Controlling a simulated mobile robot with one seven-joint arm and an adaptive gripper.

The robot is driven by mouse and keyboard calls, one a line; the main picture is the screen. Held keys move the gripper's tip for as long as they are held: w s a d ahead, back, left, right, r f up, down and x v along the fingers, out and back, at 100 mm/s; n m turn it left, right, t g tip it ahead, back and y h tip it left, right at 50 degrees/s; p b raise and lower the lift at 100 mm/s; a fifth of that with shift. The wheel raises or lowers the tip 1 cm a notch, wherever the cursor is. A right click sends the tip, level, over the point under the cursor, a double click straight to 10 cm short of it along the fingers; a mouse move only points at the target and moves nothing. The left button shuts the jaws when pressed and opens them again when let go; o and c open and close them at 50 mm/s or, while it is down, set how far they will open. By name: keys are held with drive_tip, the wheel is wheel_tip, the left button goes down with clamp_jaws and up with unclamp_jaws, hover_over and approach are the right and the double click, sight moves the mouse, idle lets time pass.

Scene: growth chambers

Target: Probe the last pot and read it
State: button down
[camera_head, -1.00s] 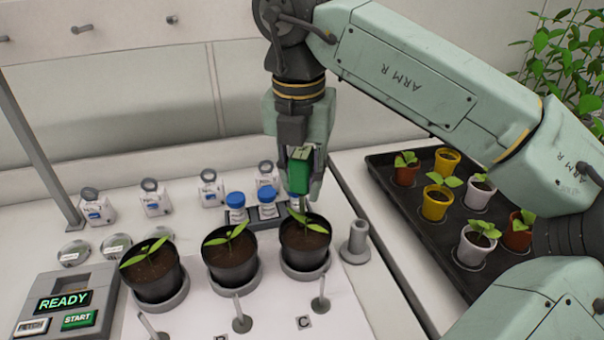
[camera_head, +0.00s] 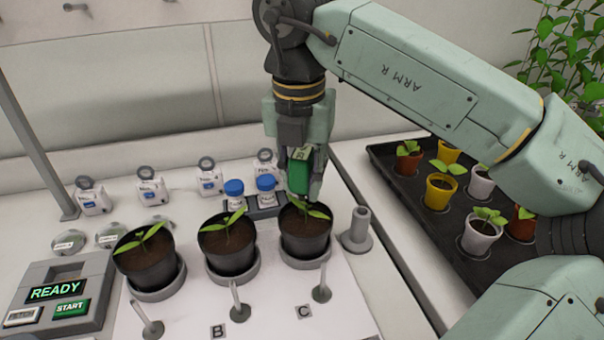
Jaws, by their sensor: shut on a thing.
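My gripper (camera_head: 300,190) is shut on a green probe (camera_head: 299,174), held upright at the back part of the rightmost black pot (camera_head: 305,240), by the letter C. The probe's lower end is hidden behind the leaves and fingers, so I cannot tell how deep it sits in the soil. The middle pot (camera_head: 228,252) and the left pot (camera_head: 148,265) each hold a seedling and stand on grey saucers. The reader box (camera_head: 62,298) at the lower left shows READY on its green display, above a green START button (camera_head: 71,308).
Two blue-capped vials (camera_head: 235,194) stand in a dark rack behind the pots. A grey holder (camera_head: 358,232) stands right of the C pot. Short grey posts (camera_head: 321,290) stand before the pots. A black tray (camera_head: 408,222) of potted seedlings lies at right. Several tagged white boxes (camera_head: 152,190) line the back.

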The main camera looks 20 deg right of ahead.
drive_tip(key=shift+f+b, duration=0.35)
drive_tip(key=shift+f, duration=0.2)
drive_tip(key=c, duration=1.2)
unclamp_jaws()
